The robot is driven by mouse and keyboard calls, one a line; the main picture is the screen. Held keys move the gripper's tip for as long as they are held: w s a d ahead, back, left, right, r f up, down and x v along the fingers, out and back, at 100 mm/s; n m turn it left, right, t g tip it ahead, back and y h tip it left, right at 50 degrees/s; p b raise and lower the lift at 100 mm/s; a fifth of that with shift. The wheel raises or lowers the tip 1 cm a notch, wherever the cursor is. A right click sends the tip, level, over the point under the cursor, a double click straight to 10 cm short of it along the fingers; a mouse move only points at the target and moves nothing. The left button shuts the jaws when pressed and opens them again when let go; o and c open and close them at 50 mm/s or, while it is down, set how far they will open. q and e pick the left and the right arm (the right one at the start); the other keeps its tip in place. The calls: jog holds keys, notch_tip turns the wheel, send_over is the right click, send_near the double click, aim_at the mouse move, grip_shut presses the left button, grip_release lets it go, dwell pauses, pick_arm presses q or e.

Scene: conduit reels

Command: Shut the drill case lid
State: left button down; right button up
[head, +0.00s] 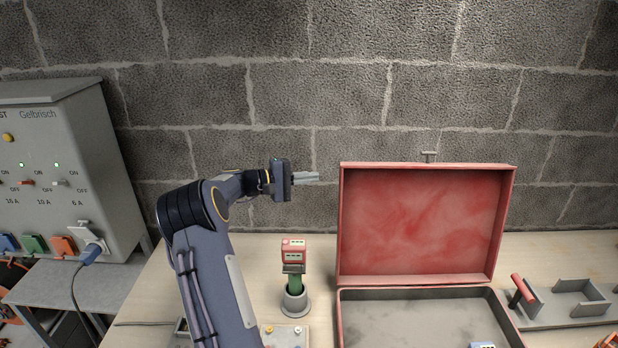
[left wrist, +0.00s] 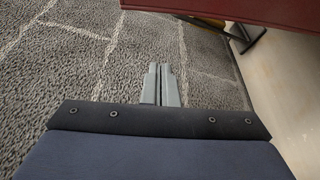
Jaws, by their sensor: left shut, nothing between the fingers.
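The drill case (head: 420,317) is red with a grey inside and stands on the bench. Its lid (head: 418,225) is open and stands about upright, with its red inner face towards me. A small latch (head: 429,156) sticks up at the lid's top edge. My left gripper (head: 318,177) is shut and empty, just left of the lid's upper left corner and apart from it. In the left wrist view its fingers (left wrist: 161,85) are together, and the red lid edge (left wrist: 210,10) crosses the top right. My right gripper is not in view.
A red and green device (head: 293,262) stands in a grey holder left of the case. A grey electrical cabinet (head: 45,150) is at the left. A grey bracket fixture (head: 570,303) with a red handle is at the right. A block wall is behind.

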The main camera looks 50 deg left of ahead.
pick_arm(q)
jog(key=w+d+p, duration=0.1)
jog(key=w+d, duration=0.2)
jog(key=d, duration=0.2)
jog(key=shift+w+d+r, duration=0.2)
jog(key=shift+w+d, duration=0.05)
jog(key=shift+w, duration=0.15)
